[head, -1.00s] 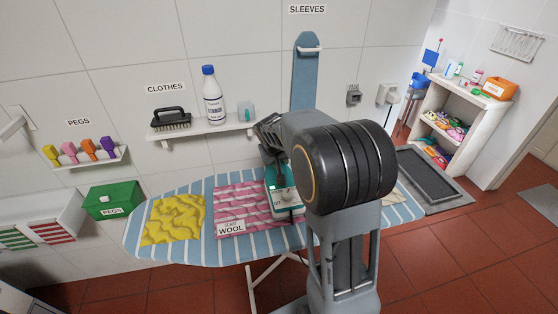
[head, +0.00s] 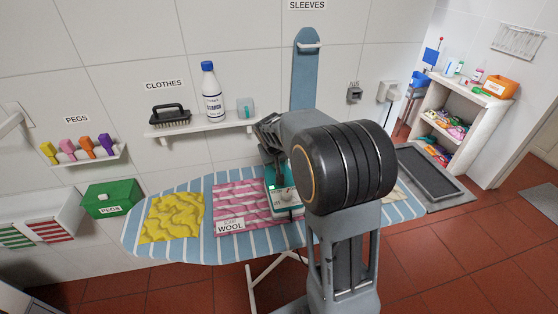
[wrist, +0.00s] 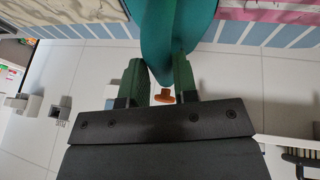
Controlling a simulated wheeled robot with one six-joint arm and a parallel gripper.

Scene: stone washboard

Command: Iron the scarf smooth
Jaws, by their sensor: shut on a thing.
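The scarf is the pink striped cloth (head: 238,194) with a "WOOL" label, lying on the blue-and-white striped ironing board (head: 190,251). Its surface looks wavy. A teal and white iron (head: 285,198) sits at the scarf's right edge; I cannot tell whether it presses on the cloth. My gripper (head: 271,150) is above the iron, partly hidden by my arm. In the wrist view, my gripper (wrist: 157,78) is shut on the iron's teal body (wrist: 172,30), with pink cloth (wrist: 268,10) beside it.
A crumpled yellow cloth (head: 174,217) lies left of the scarf. A beige cloth (head: 396,194) shows right of my arm. A green peg box (head: 112,197) is left of the board. A wall shelf (head: 200,128) holds a brush and a starch bottle behind the board.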

